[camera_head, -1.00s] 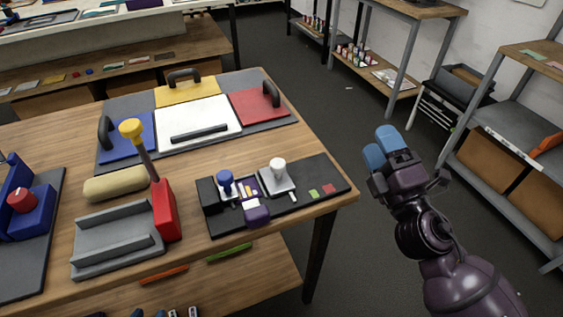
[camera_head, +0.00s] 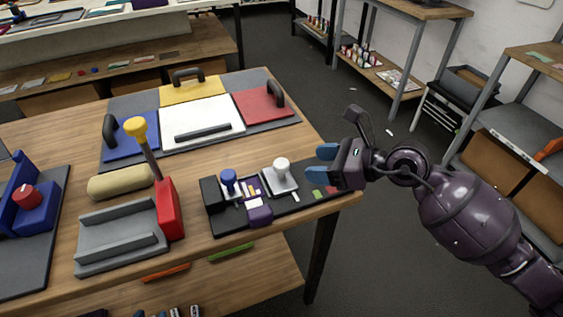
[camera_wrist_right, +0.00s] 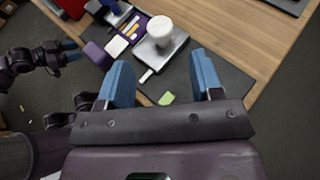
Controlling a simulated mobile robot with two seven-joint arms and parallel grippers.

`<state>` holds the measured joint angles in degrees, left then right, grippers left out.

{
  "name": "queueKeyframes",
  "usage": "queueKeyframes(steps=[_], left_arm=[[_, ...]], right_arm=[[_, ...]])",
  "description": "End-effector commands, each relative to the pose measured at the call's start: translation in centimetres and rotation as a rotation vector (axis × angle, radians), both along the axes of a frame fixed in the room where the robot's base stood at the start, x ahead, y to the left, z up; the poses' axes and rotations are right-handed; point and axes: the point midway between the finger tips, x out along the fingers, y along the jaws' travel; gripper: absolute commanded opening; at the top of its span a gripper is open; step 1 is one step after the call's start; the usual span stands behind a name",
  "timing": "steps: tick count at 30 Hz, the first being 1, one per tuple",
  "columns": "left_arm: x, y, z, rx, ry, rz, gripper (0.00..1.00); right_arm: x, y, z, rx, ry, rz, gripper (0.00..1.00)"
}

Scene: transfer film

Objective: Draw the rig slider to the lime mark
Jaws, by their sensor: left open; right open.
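The rig is a black base plate (camera_head: 222,222) near the table's right edge. Its slider is a grey plate with a white knob (camera_head: 281,165) and a small white pointer (camera_head: 295,197). The lime mark (camera_head: 317,194) lies to the right of the pointer, with a gap between; it also shows in the right wrist view (camera_wrist_right: 166,98). My right gripper (camera_head: 322,166) is open and empty, pointing left at the rig's right end, apart from the knob. In the right wrist view the knob (camera_wrist_right: 161,31) appears ahead between the fingers. My left gripper (camera_wrist_right: 71,50) shows only there, open, at the left.
A blue knob (camera_head: 228,180) and a purple block (camera_head: 259,213) sit on the rig's left half. A red upright with a yellow-topped lever (camera_head: 135,128) stands farther left. A board with coloured panels and black handles (camera_head: 202,120) lies behind.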

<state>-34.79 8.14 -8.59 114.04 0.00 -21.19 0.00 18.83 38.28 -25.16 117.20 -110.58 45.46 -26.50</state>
Motion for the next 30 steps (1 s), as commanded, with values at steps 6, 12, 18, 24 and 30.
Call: queueKeyframes(steps=[6, 12, 18, 24, 30], left_arm=[[0.3, 0.0, 0.1, 0.0, -0.005, -0.002, 0.43], [0.6, -0.1, 0.1, 0.0, -0.011, -0.004, 0.43], [0.8, -0.1, 0.3, 0.0, -0.016, -0.005, 0.43], [0.8, -0.2, 0.4, 0.0, -0.018, -0.006, 0.43], [0.7, -0.1, 0.3, 0.0, -0.014, -0.004, 0.43]], right_arm=[[1.5, 3.1, -1.3, 0.005, 0.001, 0.0, 0.6], [2.9, 5.8, -2.6, 0.006, 0.001, 0.001, 0.6], [3.7, 7.4, -3.4, 0.006, 0.002, 0.0, 0.6], [3.9, 7.8, -3.6, 0.004, 0.0, -0.001, 0.6], [3.9, 7.9, -3.6, 0.004, 0.0, -0.001, 0.6]])
